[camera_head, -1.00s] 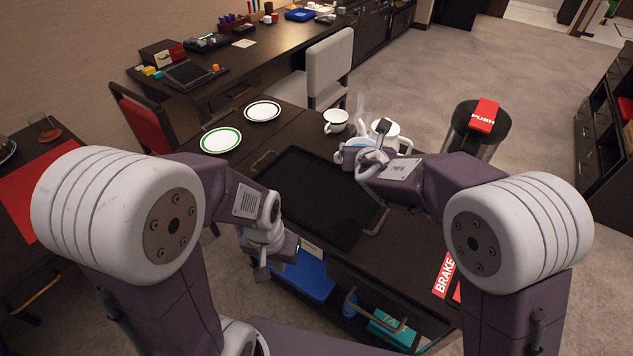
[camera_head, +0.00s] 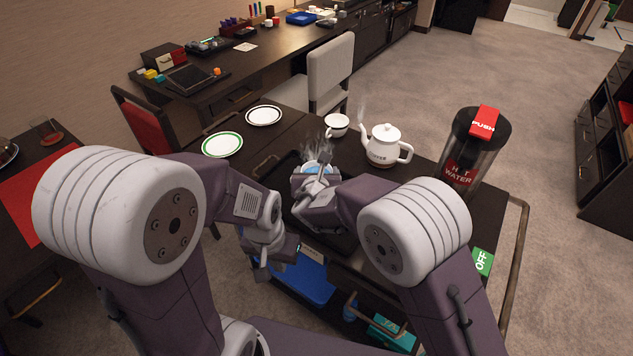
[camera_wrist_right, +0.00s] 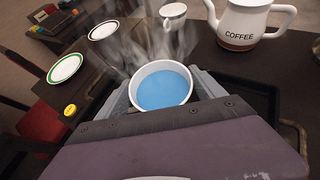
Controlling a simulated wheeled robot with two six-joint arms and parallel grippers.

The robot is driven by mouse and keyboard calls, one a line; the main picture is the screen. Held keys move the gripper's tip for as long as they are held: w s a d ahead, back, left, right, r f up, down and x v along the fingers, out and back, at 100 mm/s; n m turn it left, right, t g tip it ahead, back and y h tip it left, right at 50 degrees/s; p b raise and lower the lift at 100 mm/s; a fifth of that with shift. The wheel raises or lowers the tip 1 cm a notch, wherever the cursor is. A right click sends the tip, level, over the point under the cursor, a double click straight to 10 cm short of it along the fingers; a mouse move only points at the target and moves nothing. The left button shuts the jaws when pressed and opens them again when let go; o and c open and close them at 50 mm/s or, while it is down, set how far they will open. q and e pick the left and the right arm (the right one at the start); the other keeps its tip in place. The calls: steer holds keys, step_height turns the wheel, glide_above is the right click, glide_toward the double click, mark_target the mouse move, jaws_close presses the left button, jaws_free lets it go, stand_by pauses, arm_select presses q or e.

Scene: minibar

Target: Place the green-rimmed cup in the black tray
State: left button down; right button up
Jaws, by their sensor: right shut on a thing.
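A white cup with blue liquid (camera_head: 313,167) is held in my right gripper (camera_head: 317,178), upright and steaming, above the black tray (camera_head: 290,172). In the right wrist view the cup (camera_wrist_right: 161,88) sits between the grey fingers (camera_wrist_right: 160,97). Its rim looks white there; I cannot make out green on it. The tray also shows behind the cup in the right wrist view (camera_wrist_right: 252,96). My right arm hides much of the tray in the head view. My left gripper (camera_head: 262,264) hangs low at the near side of the cart, away from the cup; its jaw state is unclear.
A green-rimmed plate (camera_head: 222,145) and a dark-rimmed plate (camera_head: 263,116) lie beyond the tray at the left. Another white cup (camera_head: 337,124) and a coffee pot (camera_head: 384,148) stand behind it. A hot water dispenser (camera_head: 468,155) stands at the right.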

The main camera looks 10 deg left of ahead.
step_height(320, 180, down, 4)
steer(key=shift+r+b, duration=0.15)
steer(key=shift+b, duration=0.4)
steer(key=shift+f, duration=0.2)
steer(key=shift+f, duration=0.1)
steer(key=o, duration=1.9)
